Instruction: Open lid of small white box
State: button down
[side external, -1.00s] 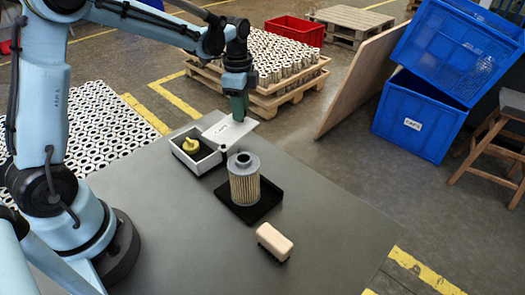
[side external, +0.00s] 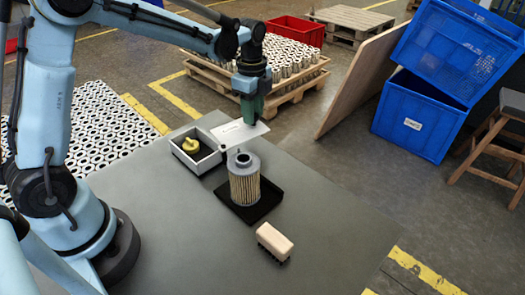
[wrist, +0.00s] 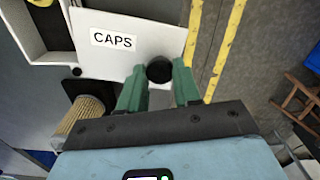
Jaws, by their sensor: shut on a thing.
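The small white box (side external: 175,152) stands on the table with its top uncovered, and a yellow cap (side external: 191,146) lies inside. Its white lid (side external: 232,134), labelled CAPS, is off to the right of the opening and fills much of the wrist view (wrist: 165,42). My gripper (side external: 247,122) is at the lid. In the wrist view, the green fingers (wrist: 160,82) are shut on the lid's round black knob (wrist: 159,70). Whether the lid still touches the box rim is unclear.
A pleated filter cartridge (side external: 244,181) stands upright on a black tray (side external: 268,200) close to the lid. A wooden-backed brush (side external: 275,239) lies nearer the front. The table's right side is clear. A pallet of cartridges (side external: 290,60) stands on the floor behind.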

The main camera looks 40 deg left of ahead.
jog(key=c, duration=0.8)
grip_release()
notch_tip(320, 180, up, 12)
jog(key=shift+r, duration=0.1)
jog(key=s+d+f+n+t, duration=0.1)
jog(key=s+n+t, duration=0.1)
jog(key=s+n, duration=0.3)
jog(key=s+d+f+n+t, duration=0.1)
jog(key=s+f+n+t, duration=0.1)
jog(key=s+n, duration=0.3)
jog(key=s+d+f+n+t, duration=0.1)
jog(key=s+f+n+t, duration=0.1)
jog(key=s+n, duration=0.3)
jog(key=shift+s+f+n+t, duration=0.1)
jog(key=shift+f+n+t, duration=0.2)
jog(key=shift+t, duration=0.3)
